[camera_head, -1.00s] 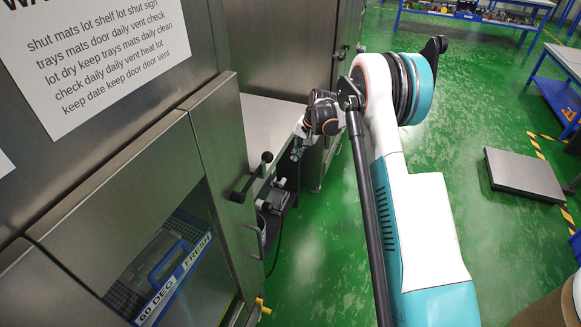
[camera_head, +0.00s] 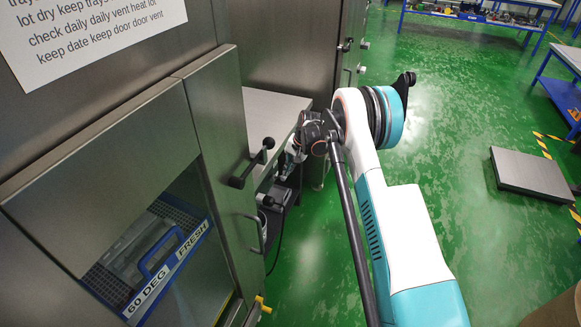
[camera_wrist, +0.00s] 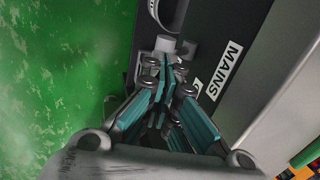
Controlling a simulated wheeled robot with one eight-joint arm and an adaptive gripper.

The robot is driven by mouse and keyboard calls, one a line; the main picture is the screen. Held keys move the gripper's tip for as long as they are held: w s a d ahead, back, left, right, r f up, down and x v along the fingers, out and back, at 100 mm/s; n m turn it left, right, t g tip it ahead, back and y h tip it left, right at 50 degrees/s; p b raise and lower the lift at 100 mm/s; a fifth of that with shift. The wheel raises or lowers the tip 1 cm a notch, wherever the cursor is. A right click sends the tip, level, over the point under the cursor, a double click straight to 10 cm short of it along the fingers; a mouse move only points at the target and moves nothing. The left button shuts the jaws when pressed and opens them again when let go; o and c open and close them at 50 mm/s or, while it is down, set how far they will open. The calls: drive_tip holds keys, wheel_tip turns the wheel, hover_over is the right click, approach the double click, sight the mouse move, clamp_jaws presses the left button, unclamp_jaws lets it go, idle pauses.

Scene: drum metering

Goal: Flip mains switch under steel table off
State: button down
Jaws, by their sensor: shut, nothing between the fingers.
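The steel table (camera_head: 268,108) stands between the cabinets in the head view, with dark legs and grey boxes under its edge. The wrist view shows a dark panel (camera_wrist: 254,18) under the table edge with a white MAINS label (camera_wrist: 226,70). A smaller white label (camera_wrist: 195,88) sits beside my fingers. My gripper (camera_wrist: 165,65) is shut and empty, its teal fingers together and their tips close to the panel beside the label. A grey round fitting (camera_wrist: 166,43) is just beyond the tips. The switch itself is not clearly seen; the fingers cover part of the panel. I cannot tell whether they touch.
In the head view, a steel cabinet door with a dark handle (camera_head: 251,163) stands close left of my gripper (camera_head: 284,172). A grey box (camera_head: 277,197) sits below it. Green floor (camera_head: 310,240) is open to the right; a floor scale (camera_head: 531,174) lies farther off.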

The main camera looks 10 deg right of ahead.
idle(0.4)
drive_tip(key=shift+s+d+f+y, duration=0.1)
drive_tip(key=shift+d+f+y, duration=0.1)
drive_tip(key=shift+y, duration=0.1)
